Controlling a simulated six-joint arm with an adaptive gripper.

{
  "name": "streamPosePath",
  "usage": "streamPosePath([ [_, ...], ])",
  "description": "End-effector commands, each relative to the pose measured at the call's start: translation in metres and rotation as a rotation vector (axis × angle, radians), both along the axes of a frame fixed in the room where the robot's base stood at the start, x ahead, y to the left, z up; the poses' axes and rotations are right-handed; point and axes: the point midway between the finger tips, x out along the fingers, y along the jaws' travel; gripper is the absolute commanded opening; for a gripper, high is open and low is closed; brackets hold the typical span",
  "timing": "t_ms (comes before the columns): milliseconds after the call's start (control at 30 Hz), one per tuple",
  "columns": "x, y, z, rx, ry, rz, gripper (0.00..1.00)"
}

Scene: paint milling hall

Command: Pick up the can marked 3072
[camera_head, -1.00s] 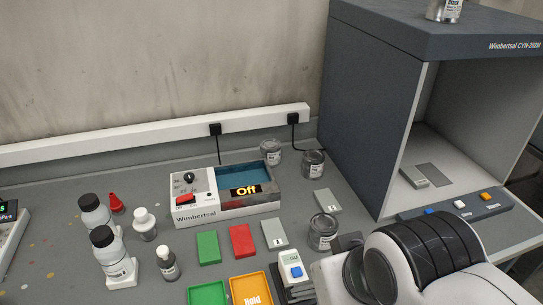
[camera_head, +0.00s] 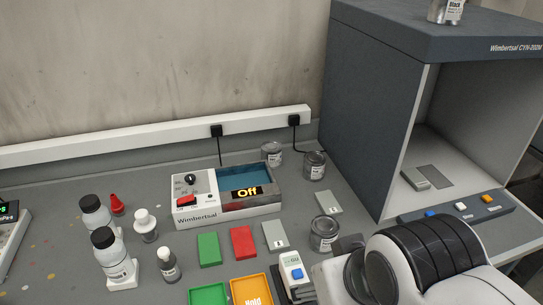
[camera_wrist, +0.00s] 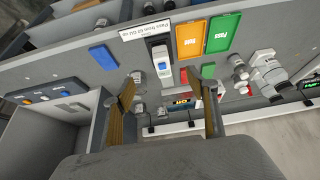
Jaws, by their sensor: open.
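Several grey metal cans are in the head view. One can (camera_head: 323,233) stands on the bench just left of my arm. Two more stand at the back, a can (camera_head: 315,165) near the cabinet and a can (camera_head: 272,153) behind the mixer-like box. Another can (camera_head: 445,11), its label reading "Black", stands on the cabinet roof. The bench can labels are too small to read, so I cannot tell which is 3072. My gripper (camera_wrist: 160,83) shows in the wrist view with its fingers wide apart and nothing held. In the head view its fingertips are hidden.
The Wimbertsal box (camera_head: 227,197) reads "Off". The grey cabinet (camera_head: 370,95) stands on the right. White bottles (camera_head: 108,250) are at left. Green (camera_head: 209,249) and red (camera_head: 243,242) blocks, an orange Hold tray (camera_head: 252,291) and a handheld meter (camera_head: 294,272) lie in front.

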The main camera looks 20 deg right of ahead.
Motion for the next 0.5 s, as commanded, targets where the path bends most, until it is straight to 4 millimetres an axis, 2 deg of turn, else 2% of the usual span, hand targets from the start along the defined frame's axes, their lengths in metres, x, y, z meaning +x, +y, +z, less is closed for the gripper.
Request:
streamPosePath([
  [333, 0.001, 0.000, 0.000, -0.001, -0.001, 0.000, 0.55],
  [500, 0.010, -0.005, 0.004, -0.011, -0.014, -0.013, 0.55],
])
